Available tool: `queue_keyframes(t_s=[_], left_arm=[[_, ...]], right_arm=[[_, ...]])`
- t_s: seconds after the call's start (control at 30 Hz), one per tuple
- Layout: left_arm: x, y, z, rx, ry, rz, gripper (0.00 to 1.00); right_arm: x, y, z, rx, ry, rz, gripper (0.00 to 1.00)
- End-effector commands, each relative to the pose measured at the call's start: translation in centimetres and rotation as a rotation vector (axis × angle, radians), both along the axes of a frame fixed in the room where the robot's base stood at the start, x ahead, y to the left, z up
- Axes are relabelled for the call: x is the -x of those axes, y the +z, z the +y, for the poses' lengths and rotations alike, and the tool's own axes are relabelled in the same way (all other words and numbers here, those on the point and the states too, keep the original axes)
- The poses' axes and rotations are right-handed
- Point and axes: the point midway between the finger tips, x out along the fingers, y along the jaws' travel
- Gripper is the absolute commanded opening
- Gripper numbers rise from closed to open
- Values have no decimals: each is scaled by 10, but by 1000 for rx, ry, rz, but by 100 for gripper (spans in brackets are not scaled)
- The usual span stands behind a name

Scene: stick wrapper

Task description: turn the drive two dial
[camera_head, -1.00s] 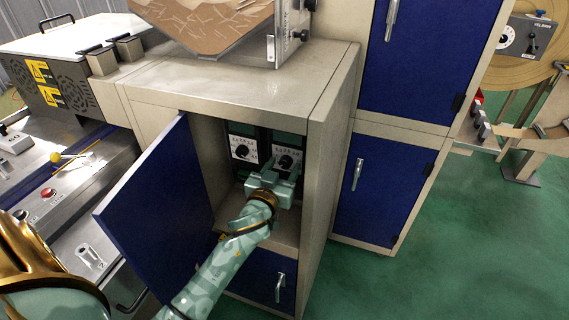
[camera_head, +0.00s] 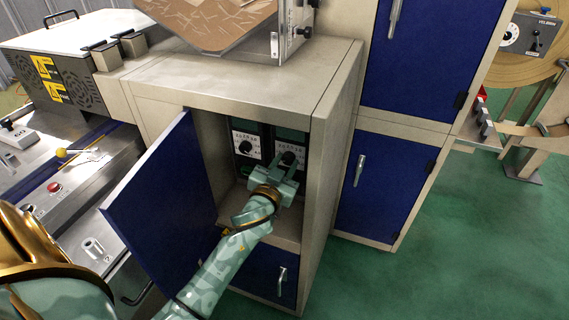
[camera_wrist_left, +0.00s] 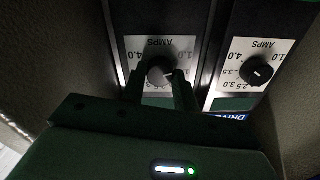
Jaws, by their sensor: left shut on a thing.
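Two drive panels with white AMPS scales and black dials stand side by side inside the open cabinet. In the head view my left gripper (camera_head: 286,164) reaches in to the right-hand dial (camera_head: 289,158), which its fingers partly hide. The left-hand dial (camera_head: 246,147) is free. The wrist view is upside down, so the held dial (camera_wrist_left: 160,72) shows on the left there, with my left gripper (camera_wrist_left: 161,84) shut on it, a finger on each side. The other dial (camera_wrist_left: 257,71) is to its right, near a partly hidden blue DRIVE label (camera_wrist_left: 230,116). My right gripper is out of view.
The blue cabinet door (camera_head: 162,205) stands open on the left of my forearm. The cabinet's side wall (camera_head: 322,170) is close on the right. A machine bench (camera_head: 60,190) is at the left, and green floor (camera_head: 430,265) is clear at the right.

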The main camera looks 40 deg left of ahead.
Motion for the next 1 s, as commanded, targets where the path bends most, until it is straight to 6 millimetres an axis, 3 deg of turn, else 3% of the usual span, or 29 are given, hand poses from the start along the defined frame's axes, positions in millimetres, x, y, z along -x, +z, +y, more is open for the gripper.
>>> queue_keyframes(t_s=[1.0], left_arm=[[0,0,0,-934,-1,226,7]], right_arm=[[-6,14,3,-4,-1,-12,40]])
